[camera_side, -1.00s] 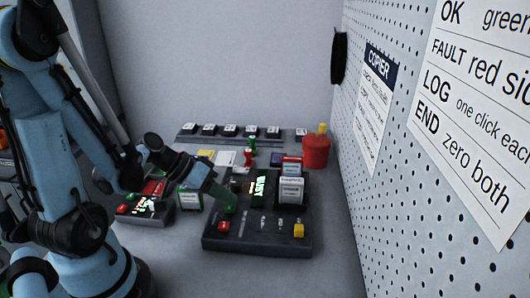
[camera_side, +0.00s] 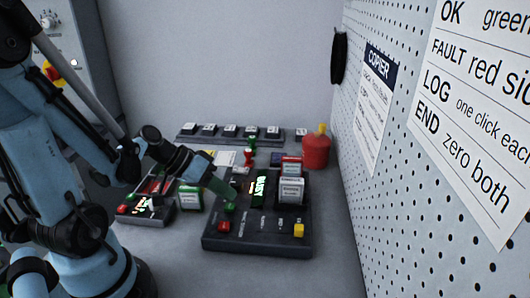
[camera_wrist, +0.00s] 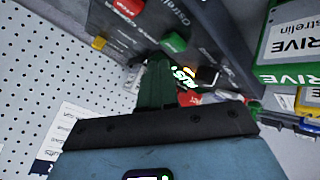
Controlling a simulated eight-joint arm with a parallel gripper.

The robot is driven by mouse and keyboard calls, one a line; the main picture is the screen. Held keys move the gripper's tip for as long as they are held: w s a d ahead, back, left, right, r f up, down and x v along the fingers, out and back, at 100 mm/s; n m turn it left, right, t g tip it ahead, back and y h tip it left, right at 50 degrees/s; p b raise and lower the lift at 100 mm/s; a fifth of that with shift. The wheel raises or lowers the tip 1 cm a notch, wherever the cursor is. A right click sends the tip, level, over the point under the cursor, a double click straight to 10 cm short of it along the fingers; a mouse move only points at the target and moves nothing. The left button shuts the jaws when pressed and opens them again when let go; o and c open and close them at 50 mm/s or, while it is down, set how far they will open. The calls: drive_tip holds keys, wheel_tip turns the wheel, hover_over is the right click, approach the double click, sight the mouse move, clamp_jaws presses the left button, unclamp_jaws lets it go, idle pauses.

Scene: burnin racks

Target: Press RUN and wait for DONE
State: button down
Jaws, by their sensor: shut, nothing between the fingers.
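The dark copier-like station (camera_side: 262,243) lies on the bench with a green button (camera_side: 229,207), a red button (camera_side: 224,226) and a yellow button (camera_side: 299,230). Its lit green display (camera_side: 259,191) seems to read BUSY; it is partly hidden in the wrist view (camera_wrist: 183,78). My gripper (camera_side: 226,196) is shut and empty, with its green fingers just above the green button and a small gap seeming to show. In the wrist view the shut fingers (camera_wrist: 156,68) point toward the green button (camera_wrist: 173,43). The button labels are too small to read.
A white-labelled drive (camera_side: 290,190) stands in the station, with a red-topped one behind. A second dark unit (camera_side: 146,216) and a green-and-white drive (camera_side: 190,198) are at left. A red canister (camera_side: 316,152) stands behind. A pegboard wall bounds the right; the front bench is clear.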

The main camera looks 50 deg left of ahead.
sight(231, 215)
drive_tip(key=shift+r, duration=2.5)
drive_tip(key=shift+d+f+g+y, duration=0.25)
drive_tip(key=shift+d+g+y, duration=0.2)
drive_tip(key=shift+d, duration=0.2)
drive_tip(key=shift+w+d+r+m+y, duration=0.2)
drive_tip(key=shift+d+r+m+y, duration=0.45)
drive_tip(key=shift+d+y, duration=0.35)
drive_tip(key=shift+w+d+r+m+y, duration=0.2)
drive_tip(key=shift+d+r+m+y, duration=0.45)
drive_tip(key=shift+y, duration=0.4)
drive_tip(key=shift+d, duration=0.15)
idle(1.1)
